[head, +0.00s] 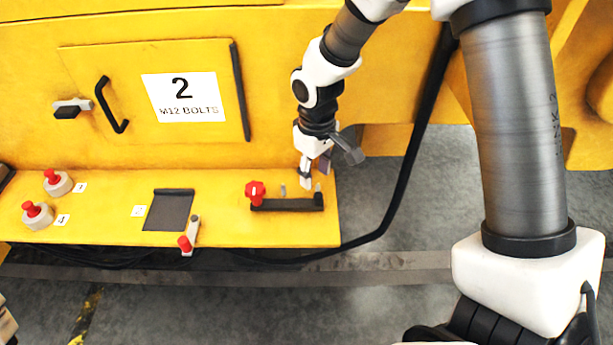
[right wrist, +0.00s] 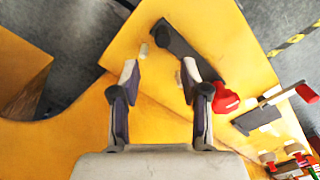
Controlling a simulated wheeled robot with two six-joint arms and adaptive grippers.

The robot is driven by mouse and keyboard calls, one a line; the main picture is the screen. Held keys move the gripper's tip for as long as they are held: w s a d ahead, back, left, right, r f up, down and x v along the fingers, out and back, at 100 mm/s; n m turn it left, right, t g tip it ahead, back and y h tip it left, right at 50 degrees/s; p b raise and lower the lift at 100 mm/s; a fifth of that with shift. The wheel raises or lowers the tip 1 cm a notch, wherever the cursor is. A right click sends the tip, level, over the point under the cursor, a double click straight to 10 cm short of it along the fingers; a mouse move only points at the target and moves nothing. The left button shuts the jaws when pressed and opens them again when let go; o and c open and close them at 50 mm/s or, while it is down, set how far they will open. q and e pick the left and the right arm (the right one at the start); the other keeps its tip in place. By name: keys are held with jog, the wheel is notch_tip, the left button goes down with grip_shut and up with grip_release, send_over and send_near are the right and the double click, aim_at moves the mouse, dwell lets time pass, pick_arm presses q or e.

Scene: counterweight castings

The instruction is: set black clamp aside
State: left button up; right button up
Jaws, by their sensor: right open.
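The black clamp (head: 288,206) is a dark bar with a red knob (head: 256,192) at its left end. It lies on the yellow ledge near the ledge's right end. In the right wrist view the black clamp (right wrist: 176,40) runs just beyond the fingers, partly hidden by the right finger. Its red knob (right wrist: 225,97) shows to the right. My right gripper (head: 315,174) is open and empty, above the clamp's right end; it also shows in the right wrist view (right wrist: 160,67). I see no contact with the clamp. My left gripper is not in view.
Pale pegs (head: 283,190) stand behind the bar. Left on the ledge are a dark plate (head: 170,210), a red-tipped lever (head: 187,241) and red buttons (head: 38,213). A panel (head: 90,60) labelled 2, M12 BOLTS rises behind. A black cable (head: 403,180) hangs right of the ledge.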

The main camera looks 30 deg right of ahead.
aim_at(319, 195)
jog(key=s+f, duration=0.2)
jog(key=shift+s+f, duration=0.35)
jog(key=f, duration=0.1)
jog(key=w+f, duration=0.1)
jog(key=shift+f, duration=0.3)
jog(key=shift+w+f, duration=0.25)
jog(key=shift+w, duration=0.05)
jog(key=shift+s+r, duration=0.15)
jog(key=shift+s, duration=0.05)
jog(key=shift+s+r, duration=0.1)
jog(key=shift+s, duration=0.1)
jog(key=c, duration=0.5)
grip_shut()
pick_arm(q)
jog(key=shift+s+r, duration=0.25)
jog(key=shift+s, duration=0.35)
